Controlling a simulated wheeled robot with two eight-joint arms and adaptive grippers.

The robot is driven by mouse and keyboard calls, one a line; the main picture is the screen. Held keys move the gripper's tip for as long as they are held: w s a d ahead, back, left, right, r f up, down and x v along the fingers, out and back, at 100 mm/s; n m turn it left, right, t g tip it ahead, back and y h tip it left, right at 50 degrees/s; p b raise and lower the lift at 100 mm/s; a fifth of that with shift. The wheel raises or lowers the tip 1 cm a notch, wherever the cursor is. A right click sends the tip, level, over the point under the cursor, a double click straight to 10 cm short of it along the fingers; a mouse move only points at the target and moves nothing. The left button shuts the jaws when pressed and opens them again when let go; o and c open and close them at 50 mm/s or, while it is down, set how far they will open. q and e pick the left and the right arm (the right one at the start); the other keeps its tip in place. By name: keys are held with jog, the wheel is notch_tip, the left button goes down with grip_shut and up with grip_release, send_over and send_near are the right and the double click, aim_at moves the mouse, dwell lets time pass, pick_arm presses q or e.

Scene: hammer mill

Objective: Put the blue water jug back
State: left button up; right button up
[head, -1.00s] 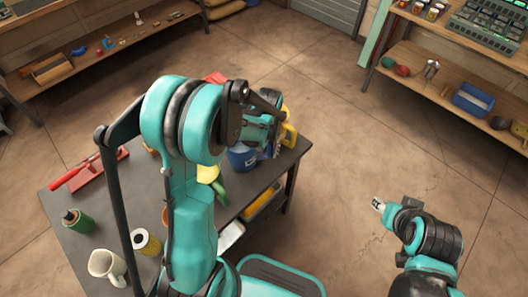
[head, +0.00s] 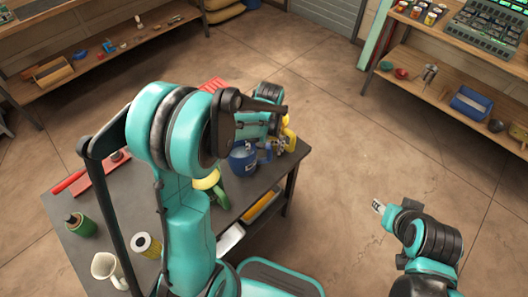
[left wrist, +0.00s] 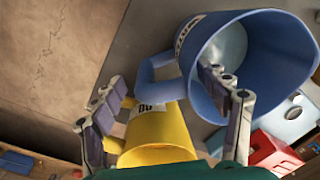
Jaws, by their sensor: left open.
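The blue water jug (head: 242,159) stands on the dark table near its right end. In the left wrist view the jug (left wrist: 268,50) shows its open mouth, with its handle (left wrist: 158,78) pointing left. My left gripper (head: 277,147) is at the handle side of the jug. In the left wrist view its open fingers (left wrist: 162,85) lie either side of the handle, the right finger overlapping the jug's rim; contact cannot be told. My right gripper (head: 379,206) hangs over the floor at right, apart from the table; its jaws are too small to read.
A yellow jug (head: 290,136) stands close beside the blue one, and shows below the handle in the left wrist view (left wrist: 158,132). A red and white item (left wrist: 275,148) is near the blue jug.

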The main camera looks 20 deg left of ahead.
pick_arm(q)
notch_tip(320, 180, up, 7)
jog(key=shift+d+f+p, duration=0.1)
jog(key=shift+d+p, duration=0.05)
jog(key=shift+p, duration=0.75)
jog(key=shift+s+d+r, duration=0.1)
jog(key=shift+r, duration=0.65)
jog(key=s+d+r+m+t, duration=0.1)
jog(key=s+r+m+t, duration=0.1)
jog(key=s, duration=0.5)
jog(key=s+d+r+m+t, duration=0.1)
jog(key=s+r+m+t, duration=0.1)
jog(key=s+r+t, duration=0.3)
jog(key=shift+s+d+r+h, duration=0.3)
jog(key=shift+s+r, duration=0.05)
jog(key=shift+s, duration=0.55)
pick_arm(e)
notch_tip(320, 180, up, 3)
jog(key=shift+f, duration=0.2)
pick_arm(q)
jog(key=shift+f+b, duration=0.65)
jog(key=shift+f, duration=0.1)
pick_arm(e)
jog(key=shift+f, duration=0.75)
